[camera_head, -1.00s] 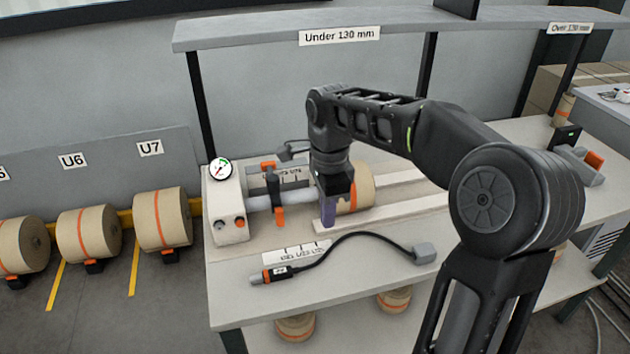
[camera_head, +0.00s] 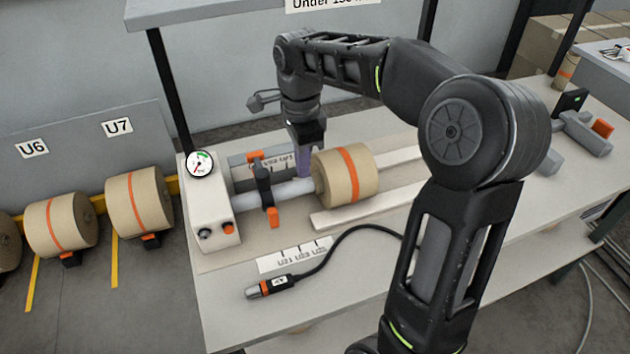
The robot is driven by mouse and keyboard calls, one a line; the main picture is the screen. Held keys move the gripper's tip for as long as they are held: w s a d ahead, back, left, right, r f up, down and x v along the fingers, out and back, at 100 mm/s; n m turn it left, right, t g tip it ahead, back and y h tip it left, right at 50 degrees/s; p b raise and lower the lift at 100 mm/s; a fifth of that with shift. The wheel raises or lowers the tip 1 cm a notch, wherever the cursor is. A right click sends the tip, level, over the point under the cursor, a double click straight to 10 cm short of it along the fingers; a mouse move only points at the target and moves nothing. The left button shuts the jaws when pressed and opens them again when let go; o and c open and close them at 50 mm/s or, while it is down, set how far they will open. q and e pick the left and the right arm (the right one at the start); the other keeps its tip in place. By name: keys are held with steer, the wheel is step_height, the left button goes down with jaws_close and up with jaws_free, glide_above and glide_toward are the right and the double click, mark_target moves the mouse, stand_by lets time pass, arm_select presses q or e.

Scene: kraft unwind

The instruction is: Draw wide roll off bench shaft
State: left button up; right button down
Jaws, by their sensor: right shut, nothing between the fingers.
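The wide kraft roll (camera_head: 346,177) with an orange band sits around the right end of the grey bench shaft (camera_head: 291,190). The shaft comes out of the white bench unit (camera_head: 209,208), which has a round gauge on top. My right gripper (camera_head: 303,172) points down just left of the roll, at or behind the shaft. It is shut and holds nothing. I cannot tell whether its fingers touch the roll's left face. My left gripper is out of view.
A black cable with a metal-and-orange plug (camera_head: 271,286) lies on the bench front. Pale rails (camera_head: 374,205) run right from the roll. An upper shelf (camera_head: 228,8) spans the back. Several banded rolls (camera_head: 139,202) stand on floor stands at left.

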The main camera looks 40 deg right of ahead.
mark_target(321, 192)
step_height(321, 192, down, 9)
steer(key=shift+s+r+p, duration=0.1)
steer(key=shift+p, duration=0.55)
steer(key=d, duration=0.1)
steer(key=d+p, duration=0.1)
steer(key=d, duration=0.1)
steer(key=shift+s+f, duration=0.4)
steer(key=shift+s+d+f+p, duration=0.1)
steer(key=shift+d+p, duration=0.2)
steer(key=shift+d, duration=0.1)
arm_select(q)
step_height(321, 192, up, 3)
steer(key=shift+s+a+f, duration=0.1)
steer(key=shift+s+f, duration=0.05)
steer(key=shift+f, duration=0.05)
